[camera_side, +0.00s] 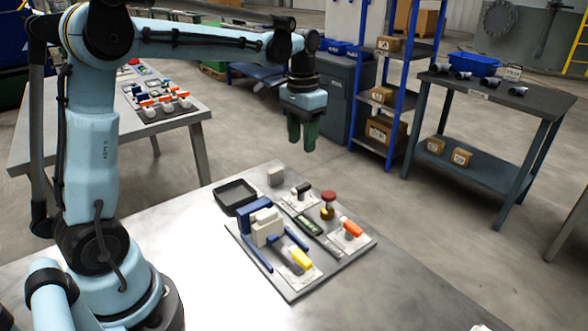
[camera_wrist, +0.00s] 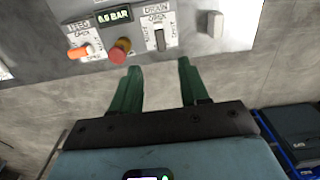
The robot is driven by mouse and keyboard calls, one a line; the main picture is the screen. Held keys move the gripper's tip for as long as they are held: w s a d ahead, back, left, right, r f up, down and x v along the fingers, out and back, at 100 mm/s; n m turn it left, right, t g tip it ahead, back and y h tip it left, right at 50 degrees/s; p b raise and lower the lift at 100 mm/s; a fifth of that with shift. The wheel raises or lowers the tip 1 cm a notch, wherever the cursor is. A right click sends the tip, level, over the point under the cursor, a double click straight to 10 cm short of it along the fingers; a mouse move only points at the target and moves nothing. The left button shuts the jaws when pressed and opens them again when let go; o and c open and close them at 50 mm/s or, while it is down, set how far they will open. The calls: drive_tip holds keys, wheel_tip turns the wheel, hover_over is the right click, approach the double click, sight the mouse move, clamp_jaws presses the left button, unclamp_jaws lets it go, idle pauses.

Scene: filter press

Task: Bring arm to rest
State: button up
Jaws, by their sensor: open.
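My gripper (camera_side: 303,130) is open and empty in the side view, raised in the air past the far edge of the bench, with its dark green fingers pointing down. In the wrist view the two fingers (camera_wrist: 156,85) stand apart with nothing between them. Below and nearer is the filter press panel (camera_side: 290,286) on the bench. It carries a blue and white press block (camera_side: 262,228), a yellow handle (camera_side: 301,259), an orange handle (camera_side: 351,227), a red knob (camera_side: 328,197) and a black drain lever (camera_wrist: 160,40). The gripper touches none of them.
A black tray (camera_side: 235,209) and a small grey block (camera_side: 276,175) lie by the panel. The bench's front right (camera_side: 400,300) is bare. A blue shelf rack with boxes (camera_side: 382,95) stands behind, a dark table (camera_side: 500,95) at right, another workbench (camera_side: 190,130) at left.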

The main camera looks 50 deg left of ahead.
drive_tip(key=s+d+f+t, duration=0.2)
drive_tip(key=s+d+t, duration=0.5)
drive_tip(key=s, duration=0.6)
drive_tip(key=shift+s+d, duration=0.15)
drive_tip(key=shift+d, duration=0.6)
idle(0.8)
